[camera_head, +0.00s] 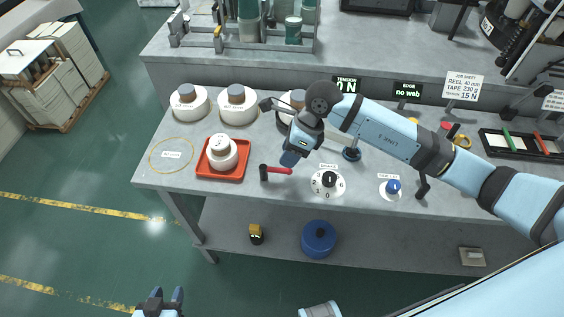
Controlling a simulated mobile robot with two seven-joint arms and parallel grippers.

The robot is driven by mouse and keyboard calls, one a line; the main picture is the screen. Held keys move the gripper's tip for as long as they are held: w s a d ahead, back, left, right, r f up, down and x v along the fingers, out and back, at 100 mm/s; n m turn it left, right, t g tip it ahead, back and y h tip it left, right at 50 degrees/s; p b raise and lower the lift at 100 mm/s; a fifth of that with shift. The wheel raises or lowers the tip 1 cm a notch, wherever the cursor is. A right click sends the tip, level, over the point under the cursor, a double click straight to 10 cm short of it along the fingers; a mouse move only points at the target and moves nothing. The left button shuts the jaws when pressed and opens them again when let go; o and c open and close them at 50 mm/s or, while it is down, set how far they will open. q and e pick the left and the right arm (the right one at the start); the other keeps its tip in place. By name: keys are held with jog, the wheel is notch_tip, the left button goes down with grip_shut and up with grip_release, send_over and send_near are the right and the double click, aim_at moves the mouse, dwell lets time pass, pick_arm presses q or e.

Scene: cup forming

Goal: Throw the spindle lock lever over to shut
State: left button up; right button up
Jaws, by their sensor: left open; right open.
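A lever with a red handle (279,170) and a black upright pivot (264,173) stands on the grey bench, right of the red tray; I take it to be the spindle lock lever. Its handle points right, lying about level. My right gripper (290,158) reaches in from the right and hangs just above and behind the red handle, apart from it as far as I can tell. It is open, its fingers seen nearly edge-on and partly overlapping. My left gripper (161,300) is open and empty at the bottom edge, over the floor in front of the bench.
A red tray (207,176) holds a white reel (222,150). White reels with grey cores (237,96) stand behind. A dial with a black knob (329,180) and a blue knob (393,187) sit right of the lever. A blue drum (319,239) is on the lower shelf.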

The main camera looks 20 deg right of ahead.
jog(key=shift+x, duration=2.35)
grip_shut()
